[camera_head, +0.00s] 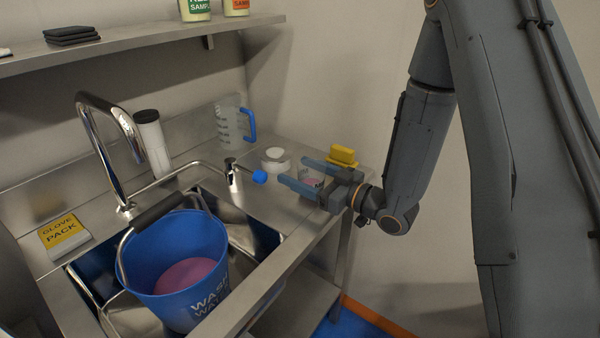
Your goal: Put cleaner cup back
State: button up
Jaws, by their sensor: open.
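A small clear cup with pink liquid (312,182) stands on the steel counter at the right end, partly hidden by my gripper. It is likely the cleaner cup, but I can read no label. My gripper (292,170) reaches in from the right with its two blue-grey fingers apart, pointing left. The cup shows in the gap between the fingers. I cannot tell whether either finger touches it.
A white round container (275,160) stands just left of the fingertips. A yellow sponge (343,155) is behind the gripper. A jug with a blue handle (229,126) stands by the wall. A blue bucket (212,248) fills the sink, near the tap (100,150) and glove pack (64,236).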

aim_at(322, 181)
jog(key=b+v, duration=0.2)
jog(key=v, duration=0.9)
jog(key=shift+s+d, duration=0.2)
jog(key=shift+d, duration=0.05)
